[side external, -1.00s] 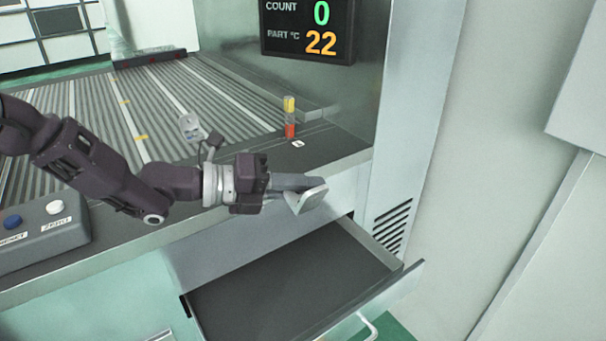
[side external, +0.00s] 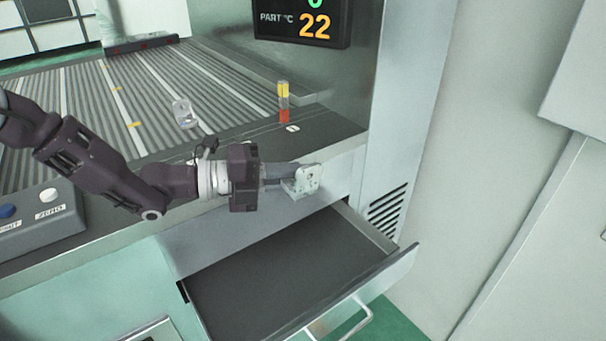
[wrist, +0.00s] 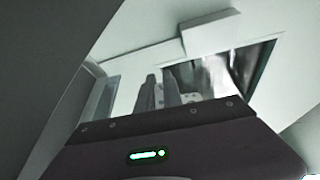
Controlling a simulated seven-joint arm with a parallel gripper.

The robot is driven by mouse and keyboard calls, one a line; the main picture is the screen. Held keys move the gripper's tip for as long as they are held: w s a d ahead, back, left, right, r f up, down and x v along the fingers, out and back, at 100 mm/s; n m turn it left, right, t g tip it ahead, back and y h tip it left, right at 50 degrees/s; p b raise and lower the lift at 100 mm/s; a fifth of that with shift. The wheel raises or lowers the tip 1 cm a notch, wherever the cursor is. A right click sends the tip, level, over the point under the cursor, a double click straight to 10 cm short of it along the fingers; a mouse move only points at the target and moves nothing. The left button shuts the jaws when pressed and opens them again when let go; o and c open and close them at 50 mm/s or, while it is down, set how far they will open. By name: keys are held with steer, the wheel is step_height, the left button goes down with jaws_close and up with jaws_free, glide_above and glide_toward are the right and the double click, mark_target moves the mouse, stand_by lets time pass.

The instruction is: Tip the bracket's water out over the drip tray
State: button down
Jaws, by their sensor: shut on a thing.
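The bracket (side external: 307,180), a small pale grey metal casting with holes in its plate, is at the right end of my gripper (side external: 285,177). My gripper is shut on it and holds it in the air, with the plate upright and facing the side camera. In the wrist view, a part of the bracket (wrist: 188,98) shows beyond the fingers. The drip tray (side external: 285,275) appears to be the dark-floored pulled-out drawer below; the bracket is above its far edge in the picture. I cannot make out any water.
Another pale casting (side external: 184,113) lies on the ribbed conveyor (side external: 90,100). A red and yellow cylinder (side external: 283,102) stands on the bench's dark edge. A button box (side external: 45,225) is at the left. The drawer handle (side external: 345,322) sticks out in front. A display (side external: 302,25) reads 22.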

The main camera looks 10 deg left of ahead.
stand_by(0.3)
steer(key=m+y, duration=0.1)
steer(key=m, duration=0.2)
steer(key=shift+s+d+r+y, duration=0.1)
steer(key=shift+r+y, duration=0.05)
steer(key=shift+y, duration=0.25)
steer(key=m+t+y, duration=0.1)
steer(key=m, duration=0.2)
steer(key=shift+s+d+m+y, duration=0.1)
steer(key=shift+m+y, duration=0.3)
steer(key=m+t+y, duration=0.2)
steer(key=m, duration=0.1)
steer(key=shift+f+m+t+y, duration=0.35)
steer(key=shift+m+t+y, duration=0.05)
steer(key=shift+m, duration=0.4)
steer(key=shift+a+r, duration=0.2)
steer(key=shift+w, duration=0.2)
steer(key=shift+r, duration=0.1)
